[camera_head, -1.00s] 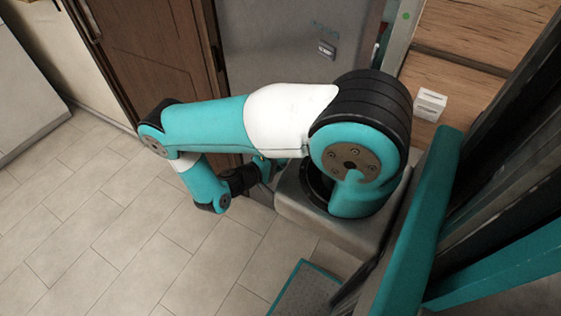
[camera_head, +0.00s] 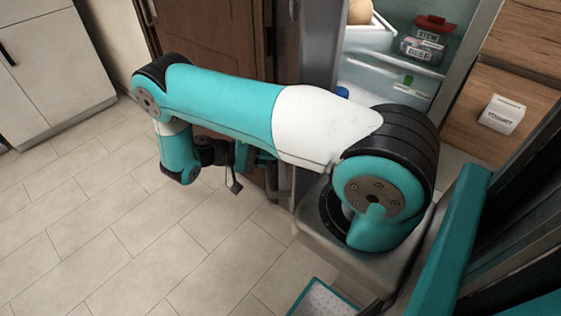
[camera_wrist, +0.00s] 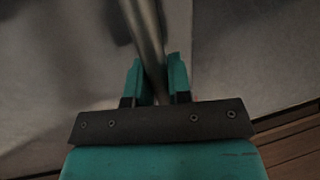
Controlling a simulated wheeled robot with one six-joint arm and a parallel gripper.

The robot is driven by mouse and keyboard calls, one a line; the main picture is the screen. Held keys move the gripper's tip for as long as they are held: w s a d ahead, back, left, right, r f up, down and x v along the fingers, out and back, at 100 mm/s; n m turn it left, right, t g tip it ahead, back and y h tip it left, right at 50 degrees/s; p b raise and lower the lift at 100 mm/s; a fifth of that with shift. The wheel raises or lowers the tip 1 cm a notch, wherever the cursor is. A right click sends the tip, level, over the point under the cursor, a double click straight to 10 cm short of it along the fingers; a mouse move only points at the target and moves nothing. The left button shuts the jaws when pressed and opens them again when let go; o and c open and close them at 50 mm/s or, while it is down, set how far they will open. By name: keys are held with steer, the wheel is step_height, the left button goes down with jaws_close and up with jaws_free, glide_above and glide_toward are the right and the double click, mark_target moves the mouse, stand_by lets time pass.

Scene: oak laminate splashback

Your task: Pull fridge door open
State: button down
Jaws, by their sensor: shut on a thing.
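The grey fridge door (camera_head: 320,60) stands partly open and is seen nearly edge-on in the head view. Behind it the lit fridge interior (camera_head: 385,75) shows. In the wrist view a round metal handle (camera_wrist: 146,25) runs down between the two teal fingers of my gripper (camera_wrist: 155,78), which is shut on it. A grey panel (camera_wrist: 240,50) fills the background there. In the head view my gripper (camera_head: 255,165) is low, left of the door, and partly hidden by my arm; its grip on the handle cannot be made out there.
Inside the fridge are a red-lidded food container (camera_head: 428,40), a pale round item (camera_head: 358,12) and shelves. A brown wooden cabinet (camera_head: 215,45) stands left of the door. Tiled floor (camera_head: 130,220) is clear at left.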

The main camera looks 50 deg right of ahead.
steer(key=shift+w, duration=0.15)
steer(key=c, duration=1.1)
jaws_free()
steer(key=shift+a, duration=0.1)
steer(key=o, duration=0.8)
steer(key=r, duration=1.1)
steer(key=shift+w+r, duration=0.2)
steer(key=shift+r, duration=0.1)
steer(key=shift+c, duration=0.2)
steer(key=r+p, duration=0.2)
steer(key=s+r+p, duration=0.1)
steer(key=r+p, duration=0.1)
steer(key=shift+a+r, duration=0.15)
steer(key=c, duration=0.7)
steer(key=shift+w+r+p, duration=0.15)
steer(key=shift+r+p, duration=0.95)
steer(key=shift+p, duration=0.1)
steer(key=shift+w+r+p, duration=0.15)
steer(key=shift+r+p, duration=0.9)
steer(key=shift+p, duration=0.15)
steer(key=shift+c, duration=0.2)
steer(key=shift+f, duration=0.1)
